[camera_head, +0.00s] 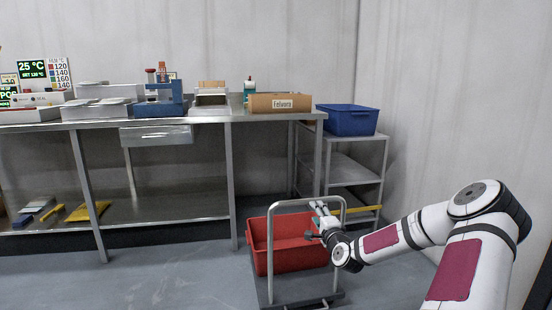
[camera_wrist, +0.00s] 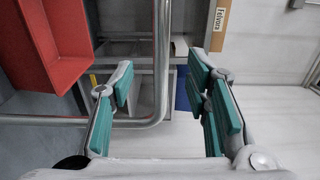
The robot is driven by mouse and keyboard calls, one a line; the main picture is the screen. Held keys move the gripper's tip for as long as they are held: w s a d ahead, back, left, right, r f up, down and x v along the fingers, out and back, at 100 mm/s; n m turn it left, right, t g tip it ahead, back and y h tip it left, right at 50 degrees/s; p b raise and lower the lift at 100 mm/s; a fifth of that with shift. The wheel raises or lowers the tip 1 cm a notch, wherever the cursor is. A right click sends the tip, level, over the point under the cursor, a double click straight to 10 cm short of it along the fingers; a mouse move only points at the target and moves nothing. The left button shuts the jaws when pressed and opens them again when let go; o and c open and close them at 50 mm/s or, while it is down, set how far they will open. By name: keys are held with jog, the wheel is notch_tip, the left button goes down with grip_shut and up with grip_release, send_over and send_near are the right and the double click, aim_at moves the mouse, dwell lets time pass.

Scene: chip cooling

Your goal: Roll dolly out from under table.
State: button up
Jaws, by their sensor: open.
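The dolly (camera_head: 334,299) stands on the floor at the table's front right, with its grey tube handle (camera_head: 271,240) toward me. A red bin (camera_head: 285,258) sits on its deck. The table (camera_head: 180,118) is a long steel bench with a lower shelf. My gripper (camera_head: 318,210) is at the handle's upper right corner. In the wrist view my gripper (camera_wrist: 162,76) is open, and the handle's tube (camera_wrist: 161,50) shows between its two fingers. I cannot tell how deep the tube lies between them. The red bin (camera_wrist: 50,45) is at left there.
A grey shelf cart (camera_head: 355,172) with a blue bin (camera_head: 347,121) stands right of the table. A cardboard box (camera_head: 280,103) is on the table's right end. A table leg (camera_head: 233,190) stands left of the dolly. Floor (camera_head: 170,280) at front left is clear.

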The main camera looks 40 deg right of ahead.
jog(key=shift+v, duration=0.85)
